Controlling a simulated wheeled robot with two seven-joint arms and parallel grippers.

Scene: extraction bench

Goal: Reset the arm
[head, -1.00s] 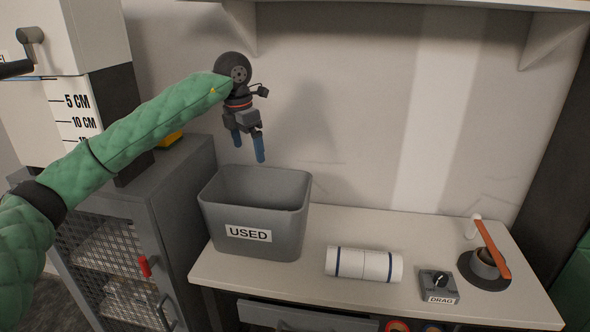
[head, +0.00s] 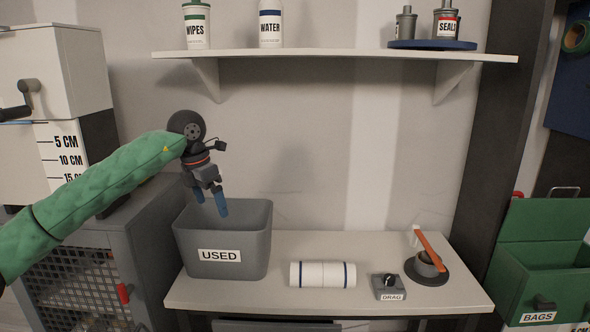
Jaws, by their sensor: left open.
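My left arm, in a green quilted sleeve, comes in from the left in the head view. Its gripper (head: 210,203) is open, with blue fingertips pointing down over the grey bin labelled USED (head: 222,238). The fingertips are at about the height of the bin's rim in the picture, and nothing shows between them. The inside of the bin is mostly hidden. My right gripper is not in view.
On the bench (head: 330,242) lie a white roll with blue bands (head: 323,274), a DRAG knob box (head: 388,287) and a round holder with an orange-handled tool (head: 428,262). A shelf (head: 330,55) with bottles hangs above. A green BAGS box (head: 545,260) stands right.

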